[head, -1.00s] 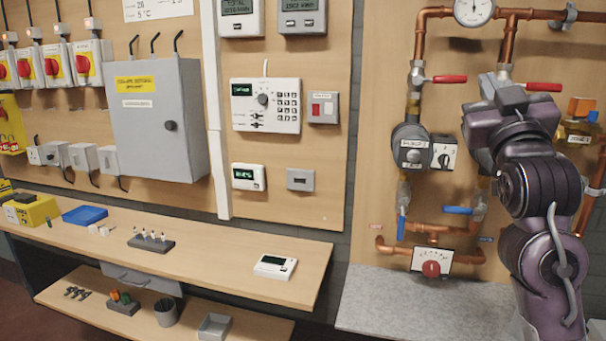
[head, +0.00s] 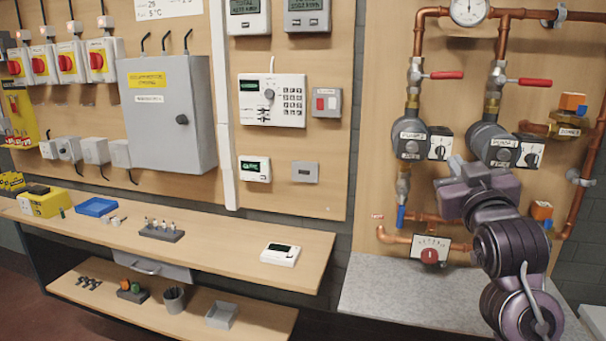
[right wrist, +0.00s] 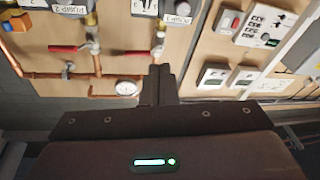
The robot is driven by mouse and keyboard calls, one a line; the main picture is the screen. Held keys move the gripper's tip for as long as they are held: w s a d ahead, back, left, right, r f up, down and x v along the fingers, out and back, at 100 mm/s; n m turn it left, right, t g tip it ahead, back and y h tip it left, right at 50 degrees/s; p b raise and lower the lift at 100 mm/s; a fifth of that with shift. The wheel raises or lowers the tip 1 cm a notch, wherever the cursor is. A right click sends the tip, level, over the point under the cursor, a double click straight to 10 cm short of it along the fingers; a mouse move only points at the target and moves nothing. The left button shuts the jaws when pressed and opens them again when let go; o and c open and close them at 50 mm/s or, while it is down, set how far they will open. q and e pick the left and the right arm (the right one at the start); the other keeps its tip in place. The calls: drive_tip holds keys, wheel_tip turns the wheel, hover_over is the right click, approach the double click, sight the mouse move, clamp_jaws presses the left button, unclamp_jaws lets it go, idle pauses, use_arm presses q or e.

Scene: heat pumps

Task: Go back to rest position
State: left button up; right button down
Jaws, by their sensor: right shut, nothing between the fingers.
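My right arm reaches up from the lower right of the head view, in front of the pipework. Its gripper (head: 458,168) is below the two pumps, overlapping the lower pipes in the picture. In the right wrist view, the two dark fingers (right wrist: 160,78) are together with nothing between them. The left pump (head: 410,138) and right pump (head: 490,143) are both visible. The lower pipes of the right pump are hidden behind my arm. My left gripper does not show in either view.
A wooden bench (head: 215,250) with a white thermostat (head: 282,254) runs along the left wall. A grey worktop (head: 400,300) lies under the pipes. Red-handled valves (head: 447,75) stick out above the pumps. A grey cabinet (head: 165,130) hangs on the board.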

drive_tip(key=s+a+f+g+y, duration=0.1)
drive_tip(key=s+f+g, duration=0.15)
drive_tip(key=f, duration=0.65)
drive_tip(key=s+a+f+g, duration=0.2)
drive_tip(key=f+g, duration=0.1)
drive_tip(key=f, duration=0.6)
drive_tip(key=s+a+f+g+y, duration=0.1)
drive_tip(key=s+f+g, duration=0.2)
drive_tip(key=f, duration=0.6)
drive_tip(key=s+a+f+g, duration=0.3)
drive_tip(key=s+f+g, duration=0.5)
drive_tip(key=s+f, duration=1.15)
drive_tip(key=s+f+g, duration=0.1)
drive_tip(key=s+f, duration=0.2)
drive_tip(key=f, duration=2.4)
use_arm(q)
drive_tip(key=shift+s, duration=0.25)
use_arm(e)
drive_tip(key=s+d+f, duration=0.1)
drive_tip(key=s+f, duration=0.8)
drive_tip(key=s, duration=0.1)
drive_tip(key=s+d+f+g, duration=0.1)
drive_tip(key=s+d+f, duration=0.1)
drive_tip(key=s+f, duration=0.7)
drive_tip(key=shift+s+d+f+n, duration=0.25)
drive_tip(key=shift+s+d+n, duration=0.05)
drive_tip(key=shift+s, duration=0.1)
